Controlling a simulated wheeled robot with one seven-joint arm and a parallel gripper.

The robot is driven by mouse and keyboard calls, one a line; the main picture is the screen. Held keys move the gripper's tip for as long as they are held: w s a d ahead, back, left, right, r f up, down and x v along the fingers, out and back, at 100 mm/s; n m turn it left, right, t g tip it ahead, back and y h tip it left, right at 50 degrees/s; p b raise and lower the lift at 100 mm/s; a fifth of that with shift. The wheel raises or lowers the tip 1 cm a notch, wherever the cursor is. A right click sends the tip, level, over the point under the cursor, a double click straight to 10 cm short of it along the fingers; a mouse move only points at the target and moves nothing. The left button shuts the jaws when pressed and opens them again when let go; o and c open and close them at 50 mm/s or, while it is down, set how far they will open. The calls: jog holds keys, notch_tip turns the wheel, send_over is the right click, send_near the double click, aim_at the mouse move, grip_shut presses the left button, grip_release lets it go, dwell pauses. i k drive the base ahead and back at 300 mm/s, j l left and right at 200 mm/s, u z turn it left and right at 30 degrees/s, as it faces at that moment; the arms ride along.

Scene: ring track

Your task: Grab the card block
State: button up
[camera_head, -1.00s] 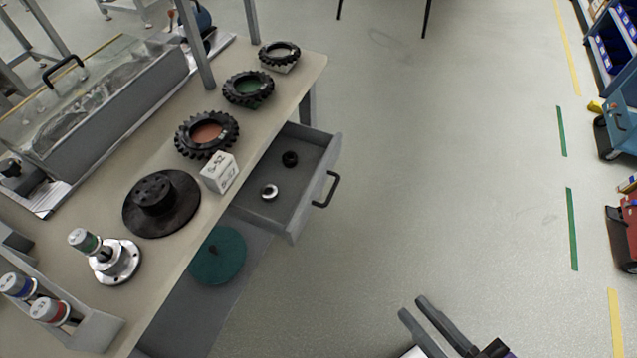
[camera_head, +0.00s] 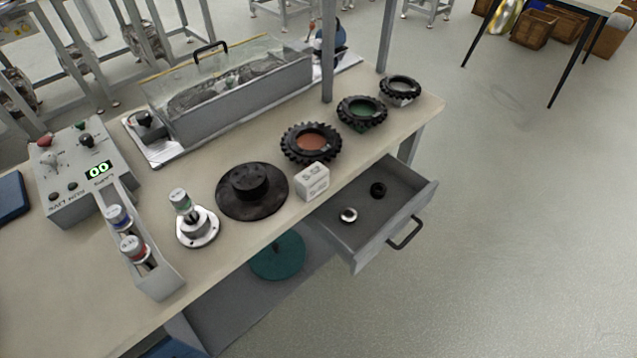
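A small white block (camera_head: 312,182) with dark printed marks, which looks like the card block, sits on the beige workbench (camera_head: 235,228) near its front edge. It stands between a black round disc with a hub (camera_head: 252,190) on its left and a toothed black ring with an orange-brown centre (camera_head: 311,143) behind it. The open drawer is just to its right and lower. My gripper is not in the head view now.
An open grey drawer (camera_head: 362,238) juts from the bench, holding a black ring (camera_head: 378,189) and a silver ring (camera_head: 348,215). A metal flange (camera_head: 198,228), a control box (camera_head: 75,172) and a glass-covered trough (camera_head: 235,95) occupy the bench. The floor (camera_head: 530,220) at right is clear.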

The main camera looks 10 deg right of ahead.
aim_at(312, 182)
jog(key=i+j+u, duration=0.2)
jog(key=u, duration=0.15)
jog(key=i+j+u, duration=0.2)
jog(key=u, duration=0.15)
jog(key=i+j+u, duration=0.2)
jog(key=u, duration=0.15)
jog(key=i, duration=0.05)
